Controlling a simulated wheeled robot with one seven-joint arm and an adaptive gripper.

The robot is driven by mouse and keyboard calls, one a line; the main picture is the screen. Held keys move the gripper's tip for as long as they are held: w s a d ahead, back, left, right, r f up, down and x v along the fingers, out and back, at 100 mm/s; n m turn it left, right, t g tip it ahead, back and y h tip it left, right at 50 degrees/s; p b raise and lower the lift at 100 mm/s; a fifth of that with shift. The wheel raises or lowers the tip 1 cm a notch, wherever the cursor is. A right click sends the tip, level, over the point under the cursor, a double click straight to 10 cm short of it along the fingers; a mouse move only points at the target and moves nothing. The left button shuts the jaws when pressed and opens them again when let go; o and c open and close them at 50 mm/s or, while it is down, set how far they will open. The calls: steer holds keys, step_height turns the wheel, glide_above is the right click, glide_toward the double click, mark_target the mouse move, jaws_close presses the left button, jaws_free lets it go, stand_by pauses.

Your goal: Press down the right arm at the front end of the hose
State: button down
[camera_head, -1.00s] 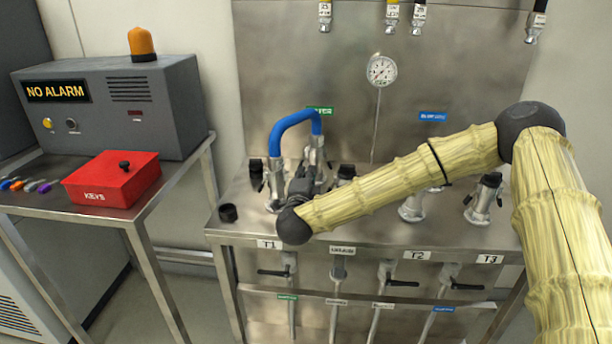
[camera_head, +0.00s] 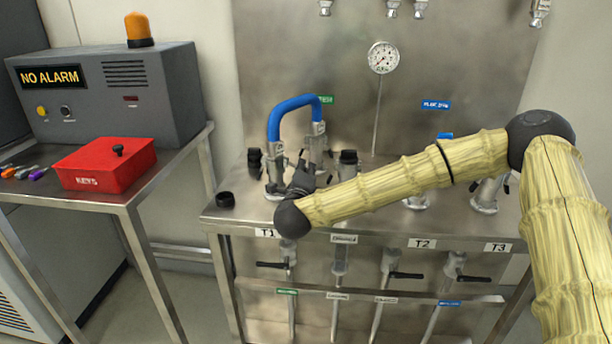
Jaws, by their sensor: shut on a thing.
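The blue hose (camera_head: 293,103) arches between two metal couplings on the steel bench. Its front end (camera_head: 274,180) sits at the left near the T1 label, and its back end (camera_head: 319,140) stands behind and to the right. My gripper (camera_head: 302,166), dark and small, is just right of the front end. It appears shut on the right arm of that end, a thin lever. The fingers and wrist hide most of this arm, so its exact angle cannot be told.
A loose black cap (camera_head: 225,199) lies left of the hose. Capped fitting (camera_head: 348,163) stands close to the right of my gripper. A red key box (camera_head: 105,165) and a grey alarm unit (camera_head: 108,95) are on the left table. A gauge (camera_head: 383,57) hangs behind.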

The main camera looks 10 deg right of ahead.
steer(key=f+m+b, duration=0.1)
steer(key=m+b, duration=0.1)
steer(key=f+m+b, duration=0.1)
steer(key=shift+w+a+f+m+b, duration=0.15)
steer(key=shift+a+m+b, duration=0.2)
steer(key=shift+a+m, duration=0.05)
steer(key=m+b, duration=0.1)
steer(key=a+m+b, duration=0.1)
steer(key=shift+w+f+m, duration=0.15)
steer(key=shift+f+m, duration=0.2)
steer(key=shift+m, duration=0.05)
steer(key=shift+w+a+m+b, duration=0.1)
steer(key=shift+a+m+b, duration=0.15)
steer(key=shift+m+b, duration=0.5)
steer(key=c, duration=1.6)
jaws_free()
steer(key=shift+a, duration=0.1)
